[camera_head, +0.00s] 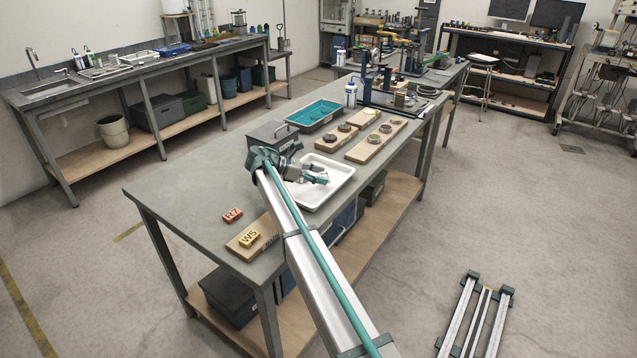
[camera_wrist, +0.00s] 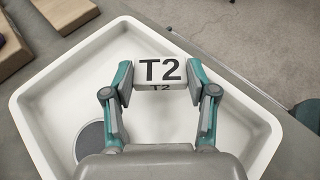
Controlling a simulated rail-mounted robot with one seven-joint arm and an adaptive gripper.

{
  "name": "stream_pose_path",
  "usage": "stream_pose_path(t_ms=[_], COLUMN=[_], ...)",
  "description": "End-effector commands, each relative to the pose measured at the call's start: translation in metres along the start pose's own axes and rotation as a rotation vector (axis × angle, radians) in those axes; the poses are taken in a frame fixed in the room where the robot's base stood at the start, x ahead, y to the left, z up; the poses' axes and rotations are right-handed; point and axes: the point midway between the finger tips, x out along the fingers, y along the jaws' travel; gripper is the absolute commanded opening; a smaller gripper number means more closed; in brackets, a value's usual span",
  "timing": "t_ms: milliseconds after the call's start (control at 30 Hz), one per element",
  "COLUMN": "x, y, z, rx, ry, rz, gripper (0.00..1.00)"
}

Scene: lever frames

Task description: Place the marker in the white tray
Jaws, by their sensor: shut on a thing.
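The marker, a white block labelled T2 (camera_wrist: 160,72), sits between the fingertips of my gripper (camera_wrist: 160,84) in the wrist view. The fingers press on its left and right sides. The white tray (camera_wrist: 262,122) lies below and around it in that view. In the head view my gripper (camera_head: 317,179) is over the white tray (camera_head: 343,186) on the bench, and the marker is hard to make out there. I cannot tell whether the block touches the tray floor.
A dark grey disc (camera_wrist: 90,143) shows inside the tray at lower left, partly hidden by my gripper. A red R7 block (camera_head: 232,215) and a yellow W5 block (camera_head: 250,239) are nearer on the bench. A teal tray (camera_head: 314,114) and wooden boards (camera_head: 376,141) lie beyond.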

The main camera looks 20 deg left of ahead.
Motion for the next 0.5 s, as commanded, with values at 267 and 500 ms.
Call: stream_pose_path(t_ms=[267, 500], x=[0.010, 0.011], y=[0.001, 0.001], z=[-0.030, -0.031], rx=[-0.002, -0.001], ry=[0.000, 0.000], rz=[-0.001, 0.000], gripper=[0.34, 0.34])
